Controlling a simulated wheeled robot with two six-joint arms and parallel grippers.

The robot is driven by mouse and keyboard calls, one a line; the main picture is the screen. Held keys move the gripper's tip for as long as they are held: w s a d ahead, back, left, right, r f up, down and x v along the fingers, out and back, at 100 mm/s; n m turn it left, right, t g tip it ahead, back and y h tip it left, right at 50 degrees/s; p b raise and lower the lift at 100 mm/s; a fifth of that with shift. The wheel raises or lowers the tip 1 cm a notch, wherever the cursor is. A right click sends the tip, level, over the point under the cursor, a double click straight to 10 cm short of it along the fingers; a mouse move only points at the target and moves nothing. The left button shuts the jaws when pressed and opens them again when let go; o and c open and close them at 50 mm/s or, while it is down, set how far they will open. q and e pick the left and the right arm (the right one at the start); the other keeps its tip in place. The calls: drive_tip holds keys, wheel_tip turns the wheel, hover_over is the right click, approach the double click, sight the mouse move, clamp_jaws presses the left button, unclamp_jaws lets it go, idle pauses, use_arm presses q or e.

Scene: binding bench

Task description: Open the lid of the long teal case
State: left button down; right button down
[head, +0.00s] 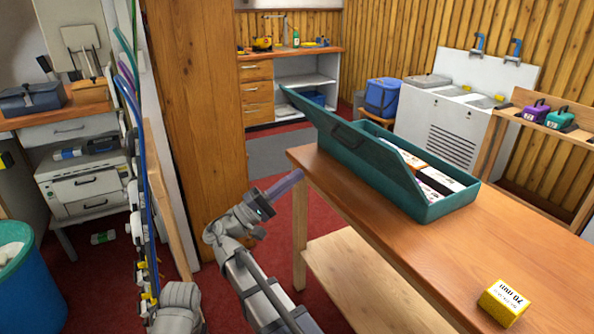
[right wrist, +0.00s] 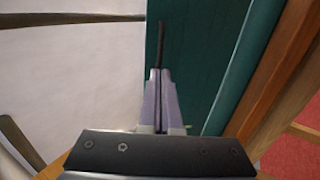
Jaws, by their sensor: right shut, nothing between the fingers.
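The long teal case (head: 440,208) stands on the wooden bench. Its lid (head: 360,150) is raised and tilted, its dark handle (head: 346,133) on the outer face towards the left. White and orange boxes show inside through the gap. My right gripper (head: 294,178) is shut and empty, off the bench's left corner and below the lid, apart from it in the head view. In the right wrist view the shut fingertips (right wrist: 160,72) line up with a dark bar (right wrist: 161,42) in front of the teal lid (right wrist: 205,50). My left gripper is not in view.
A yellow box (head: 503,302) sits at the bench's near right. The bench top (head: 400,235) is otherwise clear in front of the case. A wooden cabinet panel (head: 190,110) stands left of my right arm.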

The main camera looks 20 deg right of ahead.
drive_tip(key=p, duration=0.4)
approach(347, 127)
drive_tip(key=d, duration=0.2)
drive_tip(key=shift+d+f, duration=0.4)
drive_tip(key=shift+p+x, duration=0.4)
drive_tip(key=shift+x, duration=0.45)
drive_tip(key=shift+f, duration=0.1)
drive_tip(key=d+r+y+p, duration=0.1)
drive_tip(key=p, duration=0.2)
drive_tip(key=d+r+p, duration=0.1)
drive_tip(key=r+p, duration=0.1)
drive_tip(key=p, duration=0.1)
drive_tip(key=d+r+y+p, duration=0.1)
drive_tip(key=p, duration=0.2)
drive_tip(key=shift+w+d+r+y, duration=0.15)
drive_tip(key=shift+r+y, duration=0.15)
drive_tip(key=shift+r, duration=0.1)
drive_tip(key=shift+y, duration=0.8)
drive_tip(key=d+r+p, duration=0.1)
drive_tip(key=p, duration=0.1)
drive_tip(key=d+r+p, duration=0.1)
drive_tip(key=d+p, duration=0.2)
drive_tip(key=p, duration=0.1)
drive_tip(key=shift+w+d+r, duration=0.15)
drive_tip(key=shift+r, duration=0.25)
drive_tip(key=shift+d, duration=0.35)
drive_tip(key=shift+a, duration=0.1)
